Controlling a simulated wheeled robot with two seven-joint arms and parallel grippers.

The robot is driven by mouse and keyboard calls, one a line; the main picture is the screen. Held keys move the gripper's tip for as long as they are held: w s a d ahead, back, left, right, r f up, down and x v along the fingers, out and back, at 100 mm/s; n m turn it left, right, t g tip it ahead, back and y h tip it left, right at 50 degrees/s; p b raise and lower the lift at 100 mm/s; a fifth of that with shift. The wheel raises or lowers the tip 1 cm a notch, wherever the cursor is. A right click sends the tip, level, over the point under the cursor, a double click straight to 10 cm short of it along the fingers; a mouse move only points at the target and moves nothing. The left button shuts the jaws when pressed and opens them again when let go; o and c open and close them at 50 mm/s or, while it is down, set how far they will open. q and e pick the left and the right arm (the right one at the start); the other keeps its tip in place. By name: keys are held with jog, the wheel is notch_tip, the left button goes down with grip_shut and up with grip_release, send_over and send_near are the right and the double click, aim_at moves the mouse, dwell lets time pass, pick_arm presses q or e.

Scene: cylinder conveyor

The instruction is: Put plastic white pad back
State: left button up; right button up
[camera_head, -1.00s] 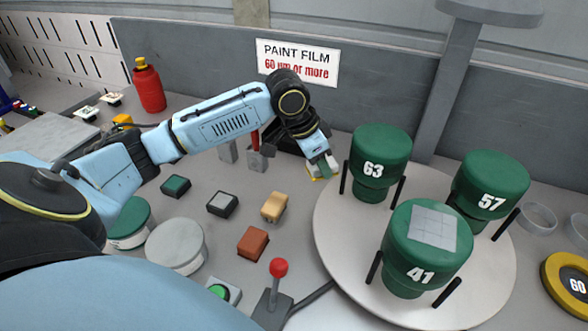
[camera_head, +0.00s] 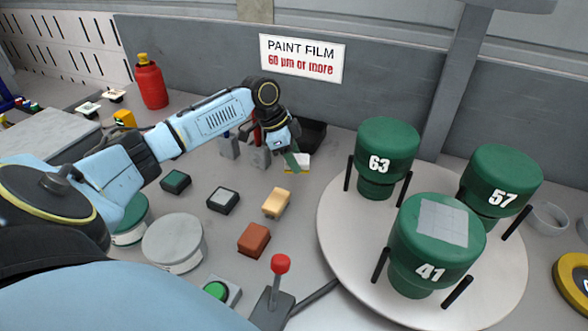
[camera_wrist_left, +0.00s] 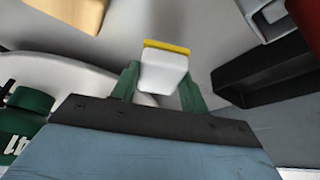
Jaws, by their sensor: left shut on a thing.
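The white plastic pad (camera_head: 302,160) has a yellow edge. My left gripper (camera_head: 294,160) is shut on it and holds it to the left of the turntable, in front of the black tray (camera_head: 312,136). In the left wrist view the pad (camera_wrist_left: 162,72) sits between the two green fingers of my left gripper (camera_wrist_left: 160,80), and the dark tray (camera_wrist_left: 228,78) is to its right. How high the pad is above the table is hard to tell. My right gripper is not in view.
A white turntable (camera_head: 340,245) bears green cylinders 63 (camera_head: 386,143), 57 (camera_head: 500,178) and 41 (camera_head: 420,250). A tan block (camera_head: 276,203), a brown block (camera_head: 254,240), a dark block (camera_head: 222,200) and a red-knobbed lever (camera_head: 280,265) stand on the table. A grey wall closes the back.

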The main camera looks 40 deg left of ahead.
pick_arm(q)
notch_tip(320, 180, down, 4)
jog(key=shift+f+b, duration=0.2)
jog(key=shift+b, duration=0.1)
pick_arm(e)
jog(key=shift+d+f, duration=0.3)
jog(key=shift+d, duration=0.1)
pick_arm(q)
jog(key=o, duration=1)
jog(key=shift+f, duration=0.1)
jog(key=shift+o, duration=0.2)
jog(key=p+v, duration=0.1)
jog(key=v, duration=1.1)
jog(key=shift+p, duration=0.3)
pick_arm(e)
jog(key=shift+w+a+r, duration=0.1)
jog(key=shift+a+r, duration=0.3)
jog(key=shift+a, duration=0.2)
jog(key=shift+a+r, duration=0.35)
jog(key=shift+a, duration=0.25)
